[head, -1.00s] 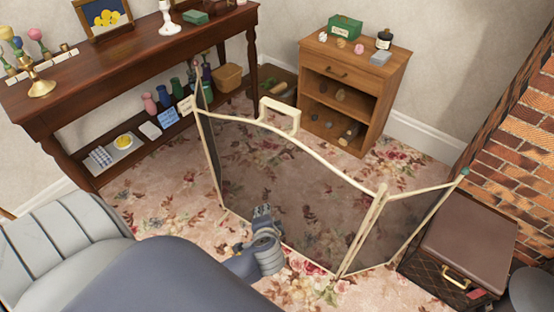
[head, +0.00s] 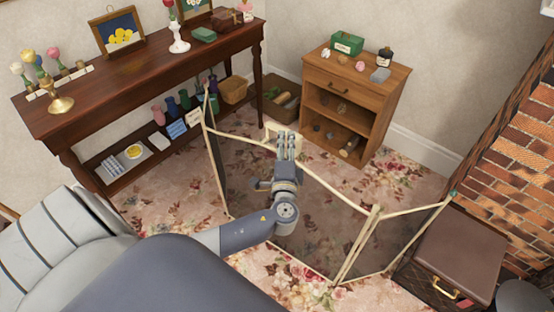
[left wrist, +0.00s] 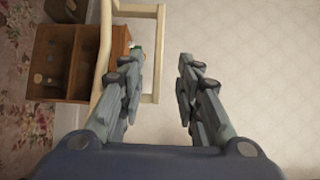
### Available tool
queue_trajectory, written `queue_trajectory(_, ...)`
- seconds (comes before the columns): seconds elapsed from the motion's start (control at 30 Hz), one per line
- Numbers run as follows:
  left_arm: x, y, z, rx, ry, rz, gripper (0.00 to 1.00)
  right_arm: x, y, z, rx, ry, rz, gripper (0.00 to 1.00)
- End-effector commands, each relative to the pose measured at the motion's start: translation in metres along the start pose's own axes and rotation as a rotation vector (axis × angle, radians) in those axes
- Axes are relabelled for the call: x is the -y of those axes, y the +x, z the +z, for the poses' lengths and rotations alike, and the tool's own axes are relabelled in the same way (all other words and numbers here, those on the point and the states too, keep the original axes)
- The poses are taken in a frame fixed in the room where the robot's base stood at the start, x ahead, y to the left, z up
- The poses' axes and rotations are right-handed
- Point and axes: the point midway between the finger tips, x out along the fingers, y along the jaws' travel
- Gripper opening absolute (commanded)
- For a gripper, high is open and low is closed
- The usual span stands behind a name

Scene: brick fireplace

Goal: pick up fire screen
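The fire screen (head: 325,222) stands upright on the floral carpet, with dark mesh panels and a cream frame folded at the sides. Its cream top handle (head: 269,130) is partly hidden behind my left gripper (head: 288,138) in the head view. In the left wrist view the screen's cream frame (left wrist: 104,50) and handle (left wrist: 161,50) show. My left gripper's two fingers (left wrist: 160,65) are spread open there, and the handle's outer bar appears between them. I cannot tell how deep it sits. My right gripper is not in view.
A dark wooden console table (head: 130,72) stands on the left with frames and vases. A small wooden cabinet (head: 340,85) is behind the screen, with a basket (head: 281,104) beside it. A brown chest (head: 462,250) and brick wall (head: 525,140) are at the right.

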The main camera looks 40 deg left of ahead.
Motion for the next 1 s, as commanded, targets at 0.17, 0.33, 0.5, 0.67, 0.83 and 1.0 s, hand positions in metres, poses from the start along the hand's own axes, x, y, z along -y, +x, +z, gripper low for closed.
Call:
queue_trajectory(0.17, 0.001, 0.022, -0.001, 0.003, 0.001, -0.001, 0.32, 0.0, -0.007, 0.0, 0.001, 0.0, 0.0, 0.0)
queue_trajectory(0.33, -0.002, 0.043, -0.002, 0.002, 0.001, 0.0, 0.32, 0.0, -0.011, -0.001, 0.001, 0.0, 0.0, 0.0)
queue_trajectory(0.5, -0.003, 0.05, -0.002, 0.0, -0.001, 0.002, 0.32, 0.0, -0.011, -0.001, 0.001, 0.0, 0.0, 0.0)
queue_trajectory(0.67, -0.003, 0.05, -0.002, 0.0, -0.001, 0.002, 0.32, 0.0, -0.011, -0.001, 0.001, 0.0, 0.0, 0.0)
queue_trajectory(0.83, -0.003, 0.05, -0.002, 0.0, 0.0, 0.002, 0.0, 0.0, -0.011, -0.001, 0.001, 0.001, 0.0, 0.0)
queue_trajectory(1.0, -0.004, 0.05, -0.002, 0.001, 0.0, 0.002, 0.0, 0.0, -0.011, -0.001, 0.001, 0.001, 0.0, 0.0)
